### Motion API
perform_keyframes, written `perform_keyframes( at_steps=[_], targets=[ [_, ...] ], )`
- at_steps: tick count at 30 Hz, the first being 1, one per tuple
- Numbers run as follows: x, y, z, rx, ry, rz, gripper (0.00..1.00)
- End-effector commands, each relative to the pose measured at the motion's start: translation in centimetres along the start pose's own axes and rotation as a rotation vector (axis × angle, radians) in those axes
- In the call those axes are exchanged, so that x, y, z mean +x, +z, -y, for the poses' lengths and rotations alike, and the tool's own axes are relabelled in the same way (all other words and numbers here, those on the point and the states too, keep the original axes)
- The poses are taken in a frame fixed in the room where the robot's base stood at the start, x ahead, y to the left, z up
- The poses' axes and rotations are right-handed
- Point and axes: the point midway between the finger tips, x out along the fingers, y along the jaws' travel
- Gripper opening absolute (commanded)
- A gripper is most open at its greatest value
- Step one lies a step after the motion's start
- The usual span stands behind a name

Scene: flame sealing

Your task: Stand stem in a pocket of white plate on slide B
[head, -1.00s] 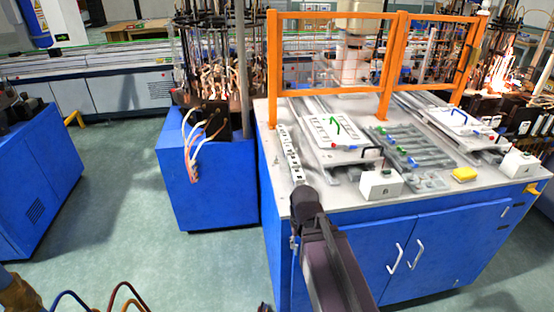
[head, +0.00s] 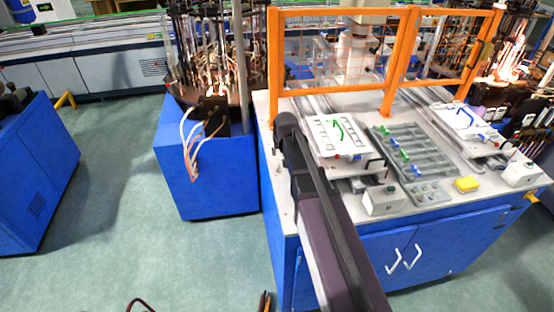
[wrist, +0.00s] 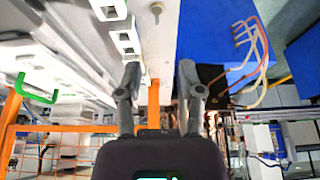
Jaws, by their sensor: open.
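A white plate with a green handle (head: 333,138) lies on the left slide of the bench. A second white plate with a blue handle (head: 468,121) lies on the right slide. I cannot read which slide is B. Coloured stem-like pieces lie in the grey rack (head: 432,175) between the slides; single stems are too small to make out. My gripper (wrist: 159,75) is open and empty in the wrist view, above the left bench edge. In the head view my arm hides its fingers. The green handle also shows at the left of the wrist view (wrist: 37,90).
An orange mesh fence (head: 398,65) stands along the back of the bench. A white strip with square openings (wrist: 122,38) shows in the wrist view.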

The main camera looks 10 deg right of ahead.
Motion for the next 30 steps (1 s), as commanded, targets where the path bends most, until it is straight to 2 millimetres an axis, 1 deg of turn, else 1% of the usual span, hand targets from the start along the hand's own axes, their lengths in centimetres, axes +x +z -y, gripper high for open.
perform_keyframes(
  at_steps=[1, 3, 13, 17, 23, 30],
  targets=[
    [-0.2, -0.4, 0.0, 0.000, 0.000, -0.004, 0.49],
    [-0.2, -0.5, 0.0, 0.000, 0.000, -0.007, 0.49],
    [-0.1, -0.5, 0.0, 0.000, 0.000, -0.007, 0.49],
    [0.3, -0.4, 0.0, 0.000, 0.000, -0.007, 0.49],
    [1.6, -0.4, 0.1, -0.001, 0.000, -0.007, 0.49],
    [3.7, -0.4, 0.1, -0.001, -0.001, -0.007, 0.49]
  ],
)
